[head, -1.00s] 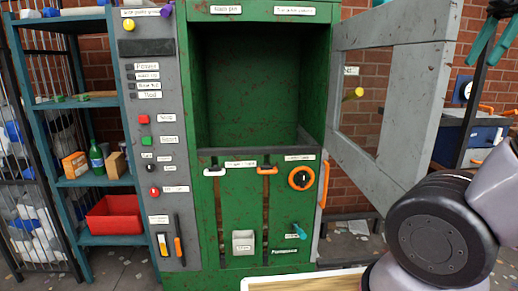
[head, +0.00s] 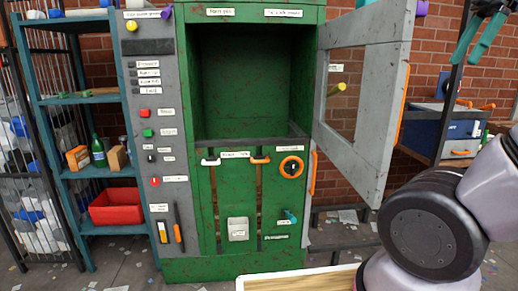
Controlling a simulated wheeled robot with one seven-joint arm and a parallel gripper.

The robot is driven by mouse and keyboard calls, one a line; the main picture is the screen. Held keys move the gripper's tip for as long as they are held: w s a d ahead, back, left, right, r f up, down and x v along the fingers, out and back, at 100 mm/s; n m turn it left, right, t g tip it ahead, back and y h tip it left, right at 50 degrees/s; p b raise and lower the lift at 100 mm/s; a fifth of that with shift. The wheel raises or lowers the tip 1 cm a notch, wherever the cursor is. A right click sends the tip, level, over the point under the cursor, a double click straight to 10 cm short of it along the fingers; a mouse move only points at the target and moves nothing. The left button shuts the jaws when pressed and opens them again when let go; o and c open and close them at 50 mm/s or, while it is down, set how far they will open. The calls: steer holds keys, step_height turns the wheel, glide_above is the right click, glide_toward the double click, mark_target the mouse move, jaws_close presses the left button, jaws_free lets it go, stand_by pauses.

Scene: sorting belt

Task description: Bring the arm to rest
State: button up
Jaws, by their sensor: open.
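My arm shows at the right edge of the head view, as a dark round joint and pale links. Its far end is outside the picture, so my gripper is not in view. Facing me is a green machine (head: 274,200) with an empty-looking open chamber (head: 245,80). Its grey framed door (head: 385,155) stands swung open to the right. My arm shows in front of the right side, below the door.
A grey control panel (head: 155,205) with labelled buttons is on the machine's left. A teal shelf (head: 95,172) holds a red bin (head: 116,207), a green bottle and boxes. A wooden-topped surface (head: 300,281) is at the bottom. A blue box (head: 445,125) stands at the right.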

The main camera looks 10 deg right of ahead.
steer(key=w+a+f+m+t, duration=0.2)
steer(key=a+f+m, duration=0.1)
steer(key=a+m, duration=0.3)
steer(key=w+a+f+m+t+h, duration=0.1)
steer(key=w+a+f+m+t, duration=0.1)
steer(key=a+m, duration=0.5)
steer(key=w+a+f+m+t+h, duration=0.1)
steer(key=a+f+m, duration=0.3)
steer(key=a, duration=0.5)
steer(key=m+t, duration=0.1)
steer(key=m, duration=0.1)
steer(key=shift+w+a+f+m, duration=0.3)
steer(key=shift+w+a+f, duration=0.05)
steer(key=shift+w+f, duration=0.05)
